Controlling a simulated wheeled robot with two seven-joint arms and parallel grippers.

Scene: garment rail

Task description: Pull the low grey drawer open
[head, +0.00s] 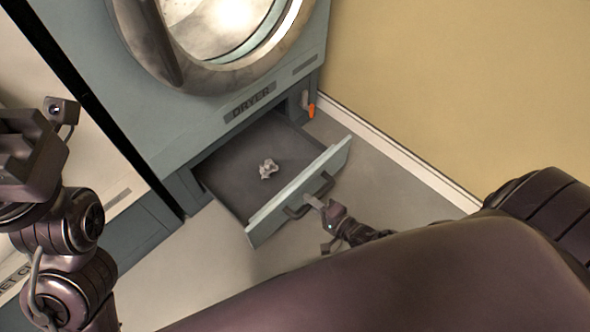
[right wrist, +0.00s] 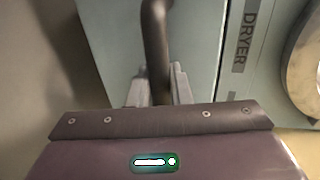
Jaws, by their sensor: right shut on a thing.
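The low grey drawer (head: 225,165) under the dryer stands pulled out, with its inside showing in the head view. A crumpled pale grey lump (head: 268,168) lies on its floor. The drawer front carries a dark bar handle (head: 297,211). My right gripper (head: 316,203) is at the handle and shut on it. In the right wrist view the handle (right wrist: 156,45) runs up from between the fingers (right wrist: 158,88). My left arm is at the left of the head view, and its gripper fingers cannot be made out.
The dryer (head: 215,110) with its round door (head: 225,30) stands above the drawer. An orange-tipped lever (head: 311,111) sits at its lower right corner. A tan wall (head: 450,80) with a white skirting is to the right. Bare floor (head: 190,265) lies in front.

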